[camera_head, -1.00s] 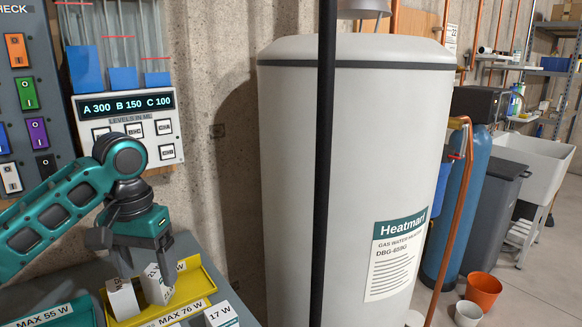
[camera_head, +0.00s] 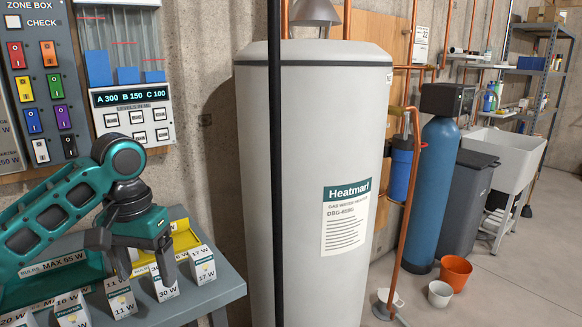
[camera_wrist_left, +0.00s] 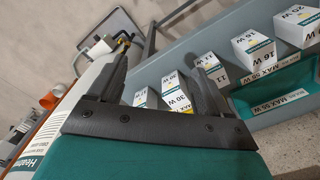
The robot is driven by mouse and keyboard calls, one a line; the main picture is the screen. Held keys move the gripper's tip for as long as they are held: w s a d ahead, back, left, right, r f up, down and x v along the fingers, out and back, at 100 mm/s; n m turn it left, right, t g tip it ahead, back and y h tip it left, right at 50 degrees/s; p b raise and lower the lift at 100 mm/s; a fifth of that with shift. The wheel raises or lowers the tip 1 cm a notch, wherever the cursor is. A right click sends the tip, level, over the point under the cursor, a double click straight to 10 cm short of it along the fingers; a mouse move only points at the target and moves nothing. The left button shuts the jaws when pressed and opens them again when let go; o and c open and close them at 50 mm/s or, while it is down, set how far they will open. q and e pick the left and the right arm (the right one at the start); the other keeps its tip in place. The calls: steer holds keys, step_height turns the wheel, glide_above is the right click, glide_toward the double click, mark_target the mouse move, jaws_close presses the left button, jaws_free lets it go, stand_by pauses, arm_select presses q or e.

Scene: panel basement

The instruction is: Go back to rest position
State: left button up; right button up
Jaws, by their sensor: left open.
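My left gripper (camera_head: 132,252) is over the grey workbench (camera_head: 222,283) in the head view, fingers spread and pointing down, with nothing held. It is nearer than the yellow tray (camera_head: 185,240) and hides much of it. White bulb boxes marked 11 W (camera_head: 120,298), 30 W (camera_head: 163,286) and 17 W (camera_head: 203,266) stand in front of the tray. In the left wrist view, the open gripper (camera_wrist_left: 163,78) shows the 30 W box (camera_wrist_left: 176,92) beyond and between its fingers, apparently untouched. My right gripper is in neither view.
A green tray (camera_head: 50,287) lies at the left of the bench. A zone box panel (camera_head: 38,90) and a level display (camera_head: 131,97) hang on the wall. A large white water heater (camera_head: 310,130) stands right of the bench. Open floor (camera_head: 500,285) lies farther right.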

arm_select(q)
steer(key=s+d+f+t+h, duration=0.15)
steer(key=d+f, duration=0.25)
steer(key=f, duration=0.4)
steer(key=s+d+f+m+t+h, duration=0.1)
steer(key=d+f+t+h, duration=0.1)
steer(key=d+f, duration=0.35)
steer(key=s+d+f+t+h, duration=0.1)
steer(key=d+f+t+h, duration=0.15)
steer(key=f, duration=0.65)
steer(key=s+a+f+t+y, duration=0.2)
steer(key=s+a+f, duration=0.1)
steer(key=s, duration=0.4)
steer(key=s+a+f+t+y, duration=0.2)
steer(key=s+a+f, duration=0.1)
steer(key=s, duration=0.4)
steer(key=shift+s+f+t, duration=0.25)
steer(key=shift+f+t, duration=0.15)
steer(key=shift+f, duration=0.2)
